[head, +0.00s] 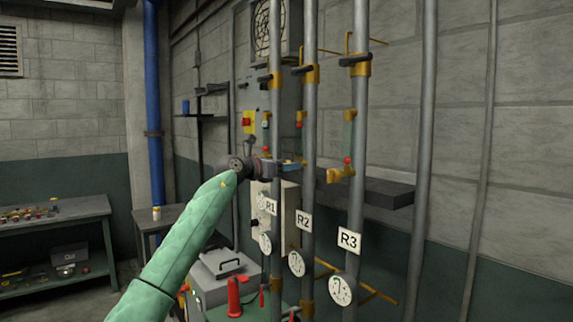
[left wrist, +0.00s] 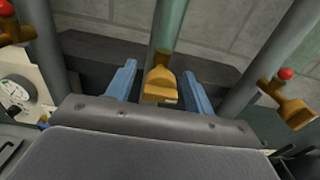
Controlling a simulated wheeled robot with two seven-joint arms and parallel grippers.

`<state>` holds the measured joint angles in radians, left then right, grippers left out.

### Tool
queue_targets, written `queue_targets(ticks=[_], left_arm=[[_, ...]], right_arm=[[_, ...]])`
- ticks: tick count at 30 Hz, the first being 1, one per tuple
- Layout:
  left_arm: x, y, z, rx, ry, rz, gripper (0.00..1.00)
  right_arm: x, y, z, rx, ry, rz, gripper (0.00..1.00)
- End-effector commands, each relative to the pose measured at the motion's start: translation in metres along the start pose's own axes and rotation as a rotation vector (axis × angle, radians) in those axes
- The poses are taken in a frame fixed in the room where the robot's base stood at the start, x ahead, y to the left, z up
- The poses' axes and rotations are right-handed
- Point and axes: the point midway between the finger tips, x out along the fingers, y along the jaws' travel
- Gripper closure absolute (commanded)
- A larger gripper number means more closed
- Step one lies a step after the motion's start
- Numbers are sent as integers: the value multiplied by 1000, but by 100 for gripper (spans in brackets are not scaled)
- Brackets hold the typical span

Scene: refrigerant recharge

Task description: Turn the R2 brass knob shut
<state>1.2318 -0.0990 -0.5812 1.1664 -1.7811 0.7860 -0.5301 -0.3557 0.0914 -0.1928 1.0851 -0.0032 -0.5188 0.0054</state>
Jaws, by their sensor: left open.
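The R2 pipe (head: 309,120) is the middle of the labelled pipes, with its R2 tag (head: 304,220) low on it. My left gripper (head: 291,163) is at the R2 pipe in the head view and covers the brass part there. In the left wrist view, a brass knob (left wrist: 160,82) below a green tube sits between the two blue fingers (left wrist: 159,72) of the open gripper. My right gripper is not in view.
The R3 brass fitting (head: 341,175) with a red cap is close on the right and also shows in the left wrist view (left wrist: 287,103). The R1 pipe (head: 276,120) stands just left. A dark shelf (head: 375,190) runs behind the pipes.

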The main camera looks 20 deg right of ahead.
Motion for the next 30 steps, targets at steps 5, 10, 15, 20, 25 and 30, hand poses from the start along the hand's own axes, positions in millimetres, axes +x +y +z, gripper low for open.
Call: queue_targets(ticks=[5,10,15,20,25,30], left_arm=[[0,0,0,0,0,0,47],[0,0,0,0,0,0,75],[0,0,0,0,0,0,90],[0,0,0,-13,0,0,90],[-1,1,-1,-67,0,1,90],[0,1,-2,-174,1,0,90]], right_arm=[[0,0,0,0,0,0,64],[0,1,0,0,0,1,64],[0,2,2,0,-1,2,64],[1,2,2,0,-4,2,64],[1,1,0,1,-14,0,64],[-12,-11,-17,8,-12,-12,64]])
